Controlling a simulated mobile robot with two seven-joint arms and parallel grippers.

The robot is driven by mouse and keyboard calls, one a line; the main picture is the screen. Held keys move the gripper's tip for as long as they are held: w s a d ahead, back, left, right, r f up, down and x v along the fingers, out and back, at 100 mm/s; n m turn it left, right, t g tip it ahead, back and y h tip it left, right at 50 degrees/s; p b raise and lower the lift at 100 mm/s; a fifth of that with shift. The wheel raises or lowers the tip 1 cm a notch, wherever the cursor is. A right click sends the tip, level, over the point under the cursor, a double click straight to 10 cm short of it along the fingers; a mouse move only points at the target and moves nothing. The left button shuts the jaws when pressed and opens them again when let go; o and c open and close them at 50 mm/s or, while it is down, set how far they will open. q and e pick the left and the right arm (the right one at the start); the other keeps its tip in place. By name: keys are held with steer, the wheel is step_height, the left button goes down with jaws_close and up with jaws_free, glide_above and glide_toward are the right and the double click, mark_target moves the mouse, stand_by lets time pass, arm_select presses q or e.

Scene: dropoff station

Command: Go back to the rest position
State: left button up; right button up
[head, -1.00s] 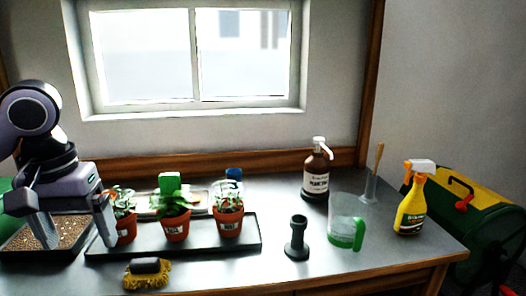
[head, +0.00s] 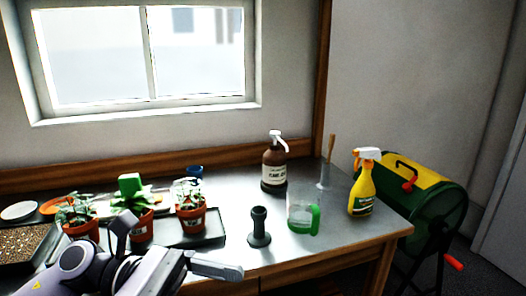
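My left gripper (head: 214,268) is low in the head view, its arm coming in from the bottom left. One light grey finger points right, in front of the bench's front edge; the other finger is not clearly visible, so I cannot tell its opening. Nothing shows held at the visible finger. The arm covers the front of the black tray (head: 212,240) and part of the potted plants (head: 190,216). My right gripper is out of view.
The bench holds a black stand (head: 259,228), a clear measuring jug (head: 301,212) with green handle, a brown pump bottle (head: 273,168) and a yellow spray bottle (head: 362,188). A gravel tray (head: 22,243) is at left. A green-yellow drum (head: 432,200) stands right of the bench.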

arm_select(q)
steer(key=w+a+f+m+t+y, duration=0.25)
steer(key=m+t, duration=0.45)
steer(key=m, duration=0.5)
steer(key=w+a+f+m+t+y+p, duration=0.1)
steer(key=w+f+m+t, duration=0.25)
steer(key=m+t, duration=0.6)
steer(key=w+a+f+m+t+y, duration=0.2)
steer(key=f+m+t, duration=0.2)
steer(key=m, duration=1)
steer(key=s+a+f+n+g+y, duration=0.2)
steer(key=s+f+n+y, duration=0.1)
steer(key=f+n, duration=0.3)
steer(key=s+a+f+n+g+y, duration=0.2)
steer(key=s+f+n, duration=0.4)
steer(key=f, duration=0.3)
steer(key=s+a+f+n+g+y+p, duration=0.1)
steer(key=s+a+f+n+y, duration=0.3)
steer(key=f, duration=0.4)
steer(key=shift+s+f+n+g, duration=0.15)
steer(key=shift+s+n+g, duration=0.65)
steer(key=shift+n, duration=0.25)
steer(key=shift+w+y, duration=0.1)
steer(key=shift+y, duration=0.15)
steer(key=shift+c, duration=0.4)
